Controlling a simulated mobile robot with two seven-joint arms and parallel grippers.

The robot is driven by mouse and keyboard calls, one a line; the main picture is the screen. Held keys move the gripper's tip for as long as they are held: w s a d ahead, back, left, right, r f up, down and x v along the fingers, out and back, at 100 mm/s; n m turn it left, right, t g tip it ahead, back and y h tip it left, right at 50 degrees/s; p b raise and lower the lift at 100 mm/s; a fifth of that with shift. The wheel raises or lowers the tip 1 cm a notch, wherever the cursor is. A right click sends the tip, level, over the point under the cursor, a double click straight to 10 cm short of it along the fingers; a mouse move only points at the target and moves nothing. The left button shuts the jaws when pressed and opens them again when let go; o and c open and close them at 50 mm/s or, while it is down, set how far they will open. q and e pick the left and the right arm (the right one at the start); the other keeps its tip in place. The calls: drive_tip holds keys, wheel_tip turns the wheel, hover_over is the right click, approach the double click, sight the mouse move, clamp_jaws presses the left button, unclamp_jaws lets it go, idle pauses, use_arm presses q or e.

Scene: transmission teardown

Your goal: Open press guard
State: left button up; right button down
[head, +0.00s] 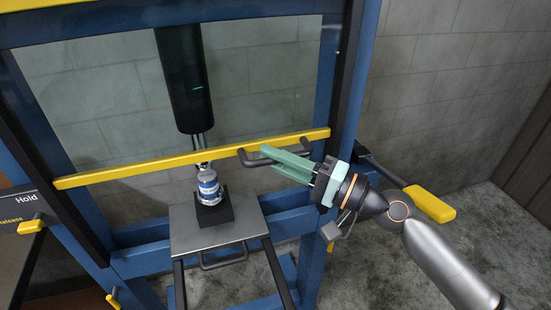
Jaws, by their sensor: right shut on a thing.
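The press guard is a clear pane (110,110) with a yellow bottom rail (120,174) in a blue frame. A dark bar handle (245,158) is fixed at the right part of the rail. My right gripper (266,153) comes in from the right, with its pale green fingers shut on this handle. The fingers hide part of the handle. The rail crosses in front of the press, above the table plate. My left gripper is not in view.
A black press cylinder (183,80) hangs behind the pane. Below it a silver and blue part (208,187) sits on a black block on a grey plate (190,239). A yellow-ended lever (430,204) sticks out at the right. A "Hold/Release" panel (22,205) is at the left.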

drive_tip(key=shift+r, duration=0.1)
drive_tip(key=c, duration=0.8)
unclamp_jaws()
drive_tip(key=shift+c, duration=0.2)
drive_tip(key=b+v, duration=0.5)
drive_tip(key=v, duration=0.7)
drive_tip(key=shift+d, duration=0.25)
